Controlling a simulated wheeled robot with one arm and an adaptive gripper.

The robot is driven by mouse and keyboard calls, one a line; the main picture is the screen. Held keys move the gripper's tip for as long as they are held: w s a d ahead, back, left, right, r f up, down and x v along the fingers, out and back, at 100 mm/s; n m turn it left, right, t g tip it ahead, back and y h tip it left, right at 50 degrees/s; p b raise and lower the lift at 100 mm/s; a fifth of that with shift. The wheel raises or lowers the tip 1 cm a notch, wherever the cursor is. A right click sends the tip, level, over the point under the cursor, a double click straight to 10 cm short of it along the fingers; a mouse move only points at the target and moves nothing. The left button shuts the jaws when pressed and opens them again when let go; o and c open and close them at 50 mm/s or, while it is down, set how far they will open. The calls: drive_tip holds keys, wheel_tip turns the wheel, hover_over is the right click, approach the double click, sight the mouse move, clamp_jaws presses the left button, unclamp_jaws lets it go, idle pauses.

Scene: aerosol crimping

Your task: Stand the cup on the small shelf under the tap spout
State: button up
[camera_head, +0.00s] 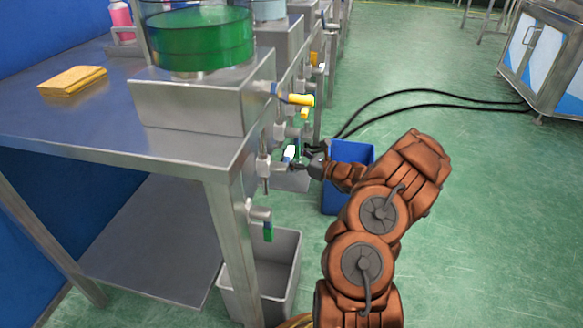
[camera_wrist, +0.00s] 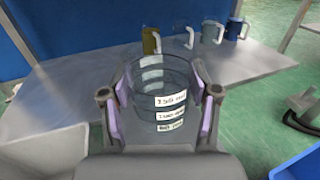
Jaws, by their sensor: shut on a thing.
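My gripper (camera_wrist: 158,108) is shut around a clear cup (camera_wrist: 150,78) with white volume labels on its side, and the cup looks roughly upright. In the head view my gripper (camera_head: 306,160) is beside the row of taps, and only a white and green bit of the cup (camera_head: 290,152) shows. A tap (camera_head: 264,165) with a downward spout is close to the left of the cup. A flat grey surface (camera_head: 293,183) lies below the gripper; I cannot tell whether it is the small shelf. The spout above the cup does not show in the wrist view.
A yellow tap handle (camera_head: 300,100) juts out above. A blue bin (camera_head: 352,152) stands right behind my gripper. Several mugs (camera_wrist: 213,33) stand on a metal surface (camera_wrist: 75,85). Black hoses (camera_head: 430,93) cross the floor.

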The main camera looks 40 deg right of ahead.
drive_tip(key=f+b, duration=0.1)
drive_tip(key=f, duration=0.1)
drive_tip(key=f+b, duration=0.1)
drive_tip(key=shift+w+f, duration=0.2)
drive_tip(key=shift+f, duration=0.15)
drive_tip(key=shift+r, duration=0.1)
drive_tip(key=o, duration=1.2)
drive_tip(key=shift+p+v, duration=2.15)
drive_tip(key=shift+v, duration=3.9)
